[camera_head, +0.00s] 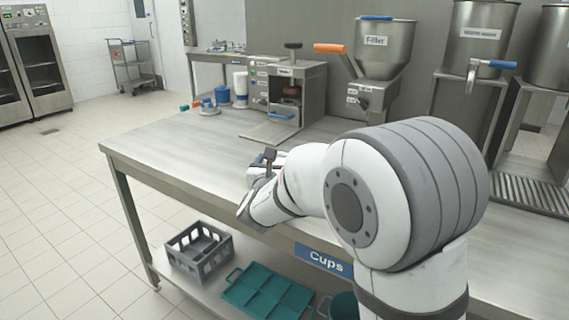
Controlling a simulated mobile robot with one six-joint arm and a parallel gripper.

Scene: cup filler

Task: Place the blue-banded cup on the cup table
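The cup table (180,148) is the long steel table with a blue "Cups" sign (323,259) on its front edge. My gripper (262,158) is over the front part of the tabletop, pointing away from me. It is small and partly hidden by my own wrist, so I cannot tell whether its fingers are open or hold anything. A white cylinder with blue at its base (240,88) stands at the back of the table, beside a blue item (222,96). I cannot make out for certain which thing is the blue-banded cup.
A steel machine (313,95) and a hopper marked "Filler" (384,50) stand at the back. Several small coloured pieces (196,104) lie left of the cylinder. A grey crate (200,250) and a green tray (267,296) are on the lower shelf. The table's left part is clear.

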